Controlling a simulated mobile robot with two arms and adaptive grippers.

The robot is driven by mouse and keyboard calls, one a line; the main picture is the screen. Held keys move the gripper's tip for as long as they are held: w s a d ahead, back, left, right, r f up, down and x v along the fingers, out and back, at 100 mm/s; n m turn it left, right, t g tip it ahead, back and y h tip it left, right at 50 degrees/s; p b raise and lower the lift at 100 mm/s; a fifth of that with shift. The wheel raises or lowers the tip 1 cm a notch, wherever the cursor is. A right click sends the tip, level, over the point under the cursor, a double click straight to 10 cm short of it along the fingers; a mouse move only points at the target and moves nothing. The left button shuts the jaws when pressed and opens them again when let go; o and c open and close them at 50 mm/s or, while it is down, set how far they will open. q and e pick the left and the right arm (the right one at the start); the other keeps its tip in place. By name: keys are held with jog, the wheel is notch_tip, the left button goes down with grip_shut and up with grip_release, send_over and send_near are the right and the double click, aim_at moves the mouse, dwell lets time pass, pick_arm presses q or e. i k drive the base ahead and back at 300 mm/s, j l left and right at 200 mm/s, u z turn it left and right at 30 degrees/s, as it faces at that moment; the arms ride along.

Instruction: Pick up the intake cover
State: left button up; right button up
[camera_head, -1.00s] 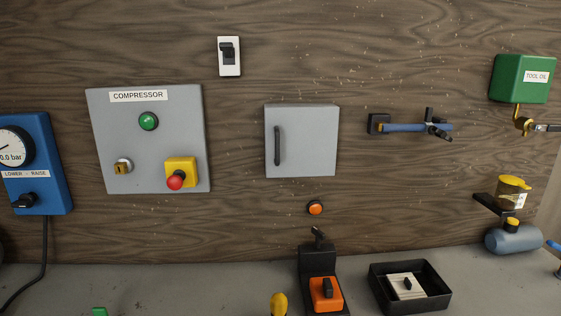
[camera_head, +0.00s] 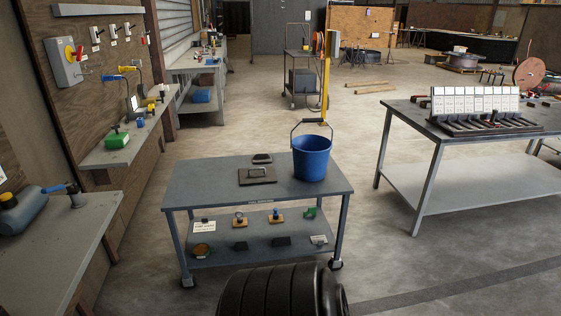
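No part is clearly marked as the intake cover. A flat dark square plate with a handle on top (camera_head: 257,175) lies on the blue-grey cart's top shelf (camera_head: 205,185), left of a blue bucket (camera_head: 311,160). A smaller dark piece (camera_head: 262,158) lies just behind the plate. I cannot tell whether either is the cover. Several small parts, some with labels, lie on the cart's lower shelf (camera_head: 265,250). Neither of my grippers shows in the head view.
A black ribbed, tyre-like round object (camera_head: 282,291) is in front of the cart. A workbench (camera_head: 60,240) runs along the left wall. A grey table (camera_head: 405,116) with a rack of cards (camera_head: 476,101) stands at right. Open concrete floor lies between the cart and that table.

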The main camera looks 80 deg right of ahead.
aim_at(257, 174)
jog(key=z, duration=2.6)
jog(key=i+l, duration=0.15)
jog(key=i, duration=0.25)
jog(key=i+l, duration=0.1)
jog(key=i, duration=0.25)
jog(key=u, duration=0.05)
